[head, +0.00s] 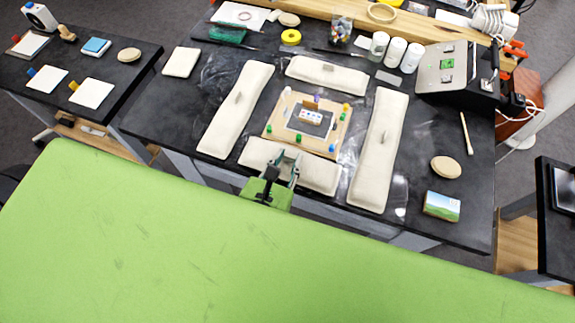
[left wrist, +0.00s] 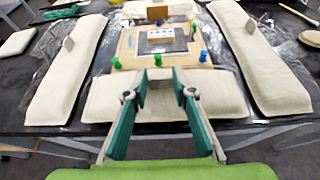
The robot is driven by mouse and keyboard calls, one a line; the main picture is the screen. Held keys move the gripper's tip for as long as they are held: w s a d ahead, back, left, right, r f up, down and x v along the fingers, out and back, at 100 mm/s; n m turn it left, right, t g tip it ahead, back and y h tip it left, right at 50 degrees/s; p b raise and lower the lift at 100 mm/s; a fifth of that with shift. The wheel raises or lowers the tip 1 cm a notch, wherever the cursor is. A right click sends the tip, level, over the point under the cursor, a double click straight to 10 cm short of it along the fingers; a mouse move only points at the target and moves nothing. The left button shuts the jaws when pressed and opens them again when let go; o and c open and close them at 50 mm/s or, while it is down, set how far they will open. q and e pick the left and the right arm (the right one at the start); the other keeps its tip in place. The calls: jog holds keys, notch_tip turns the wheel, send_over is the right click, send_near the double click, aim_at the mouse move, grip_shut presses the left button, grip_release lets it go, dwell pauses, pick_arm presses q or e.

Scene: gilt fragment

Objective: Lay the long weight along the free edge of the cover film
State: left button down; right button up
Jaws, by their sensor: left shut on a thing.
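Long cream weights lie around a wooden board (head: 271,127) with a small piece at its middle. Clear, wrinkled cover film (head: 220,72) shows around the weights. My right gripper is not in view.
Colored pegs stand on the board, including a blue one (head: 333,148). White jars (head: 395,52) and a sloped black device (head: 450,68) stand at the back right. A round pad (head: 445,167) and a picture box (head: 441,206) lie right. The table's front left is clear.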

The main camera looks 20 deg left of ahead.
pick_arm(q)
jog(key=shift+f, duration=0.4)
jog(key=shift+r, duration=0.15)
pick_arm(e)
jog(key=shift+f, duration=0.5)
pick_arm(q)
jog(key=shift+f, duration=0.45)
jog(key=c, duration=1.7)
grip_release()
jog(key=shift+f, duration=0.1)
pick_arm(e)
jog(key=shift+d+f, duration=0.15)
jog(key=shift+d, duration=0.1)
